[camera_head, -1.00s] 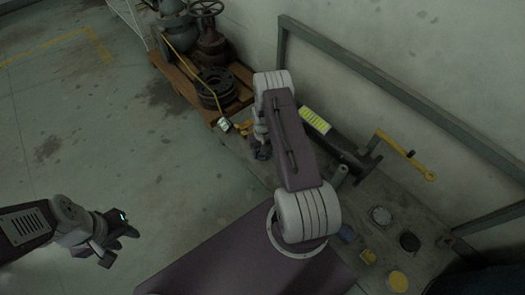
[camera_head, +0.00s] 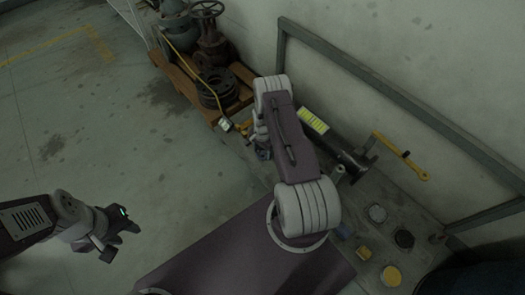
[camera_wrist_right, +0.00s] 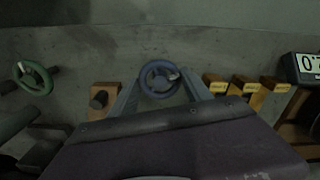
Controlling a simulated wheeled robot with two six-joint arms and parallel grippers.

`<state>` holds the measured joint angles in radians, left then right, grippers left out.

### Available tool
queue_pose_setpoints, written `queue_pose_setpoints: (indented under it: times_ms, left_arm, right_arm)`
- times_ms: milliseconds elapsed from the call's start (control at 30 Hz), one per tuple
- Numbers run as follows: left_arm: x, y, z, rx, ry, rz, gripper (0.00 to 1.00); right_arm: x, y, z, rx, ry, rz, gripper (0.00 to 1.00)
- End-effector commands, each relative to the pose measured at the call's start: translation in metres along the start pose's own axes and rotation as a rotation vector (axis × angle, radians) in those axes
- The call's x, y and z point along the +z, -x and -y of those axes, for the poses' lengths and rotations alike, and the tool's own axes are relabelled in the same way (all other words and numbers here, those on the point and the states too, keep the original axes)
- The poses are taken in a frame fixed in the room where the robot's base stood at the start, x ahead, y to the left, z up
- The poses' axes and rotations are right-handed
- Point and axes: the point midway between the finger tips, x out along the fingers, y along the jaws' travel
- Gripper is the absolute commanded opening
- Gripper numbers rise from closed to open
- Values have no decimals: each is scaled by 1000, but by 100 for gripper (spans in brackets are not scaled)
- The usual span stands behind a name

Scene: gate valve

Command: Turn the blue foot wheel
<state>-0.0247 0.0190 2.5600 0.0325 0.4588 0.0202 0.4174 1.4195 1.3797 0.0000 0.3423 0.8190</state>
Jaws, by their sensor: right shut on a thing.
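The blue foot wheel (camera_wrist_right: 160,79) shows in the right wrist view, a small rimmed handwheel seen nearly face-on. The fingers of my right gripper (camera_wrist_right: 160,92) reach along both its sides and are shut on it. In the head view my right arm covers most of this place, and the right gripper (camera_head: 261,147) only partly shows beside the forearm. My left gripper (camera_head: 117,236) hangs over bare floor at the lower left, far from the wheel. Its finger gap is unclear.
A green handwheel (camera_wrist_right: 33,78) stands left in the wrist view. In the head view, valves stand on a wooden pallet (camera_head: 187,85), and a yellow-handled lever (camera_head: 400,155) lies near the wall rail.

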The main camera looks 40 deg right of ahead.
Motion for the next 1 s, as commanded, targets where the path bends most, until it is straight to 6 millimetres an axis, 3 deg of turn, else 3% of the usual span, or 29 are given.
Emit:
queue_pose_setpoints:
  times_ms: [400, 933, 967, 1000]
  left_arm:
    - [0, 4, 0, 0, 0, 0, 36]
    - [0, 4, 0, 0, 0, 0, 36]
    - [0, 4, 0, 0, 0, 0, 36]
    - [0, 4, 0, 0, 0, 0, 36]
  right_arm:
    - [0, 0, 0, 0, -165, 0, 17]
    - [0, 0, 0, 0, -185, 0, 17]
    - [0, 0, 0, 0, -184, 0, 63]
    - [0, 0, 0, 0, -184, 0, 74]
